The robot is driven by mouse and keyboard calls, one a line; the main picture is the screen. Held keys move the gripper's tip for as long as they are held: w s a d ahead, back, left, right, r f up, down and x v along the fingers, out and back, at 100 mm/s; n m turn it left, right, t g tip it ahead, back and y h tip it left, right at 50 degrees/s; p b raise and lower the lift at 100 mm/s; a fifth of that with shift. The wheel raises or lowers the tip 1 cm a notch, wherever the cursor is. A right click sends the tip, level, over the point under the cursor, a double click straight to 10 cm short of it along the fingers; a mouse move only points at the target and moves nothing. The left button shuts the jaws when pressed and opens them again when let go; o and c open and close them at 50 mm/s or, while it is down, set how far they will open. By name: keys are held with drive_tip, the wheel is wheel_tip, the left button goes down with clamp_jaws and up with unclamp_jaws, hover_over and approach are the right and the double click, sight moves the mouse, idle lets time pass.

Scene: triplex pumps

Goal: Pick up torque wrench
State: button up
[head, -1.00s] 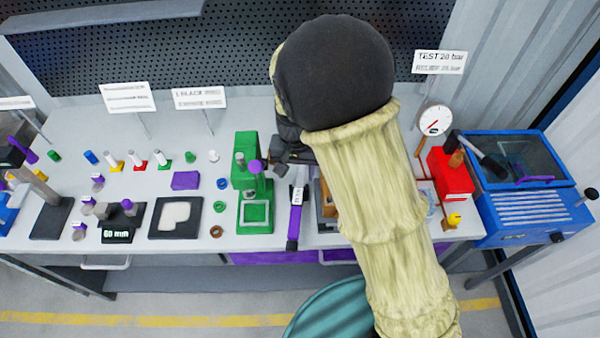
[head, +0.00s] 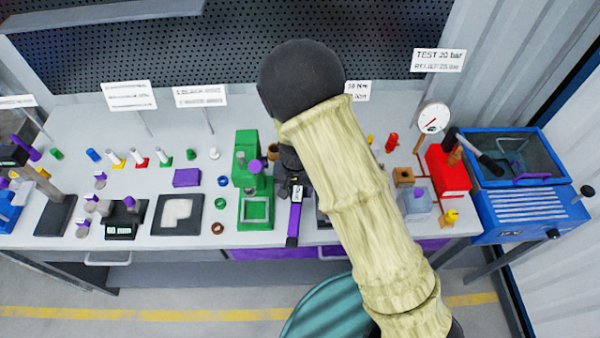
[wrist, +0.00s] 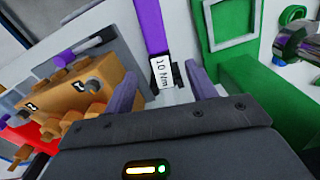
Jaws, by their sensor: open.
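The torque wrench (head: 294,222) has a purple handle with a dark end and a white tag. It lies on the bench just right of the green pump stand, its dark end toward the front edge. In the wrist view its purple handle (wrist: 149,28) and "10 Nm" tag show ahead of my gripper (wrist: 163,84). The two fingers are open and apart, with the tagged end of the wrench between or just beyond their tips. I cannot tell if they touch it. In the head view my dark wrist and arm hide the wrench's far end and most of the gripper.
The green stand (head: 252,212) is close on the wrench's left. A brown pump block (wrist: 75,92) is near on its other side. A red box (head: 450,172) and a blue tank (head: 520,210) stand at the right. Small parts fill the left bench.

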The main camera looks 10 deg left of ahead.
sight(297, 199)
drive_tip(key=shift+f, duration=1.25)
drive_tip(key=shift+w+f+p, duration=0.15)
drive_tip(key=shift+f+p, duration=1.1)
drive_tip(key=shift+f, duration=1.35)
clamp_jaws()
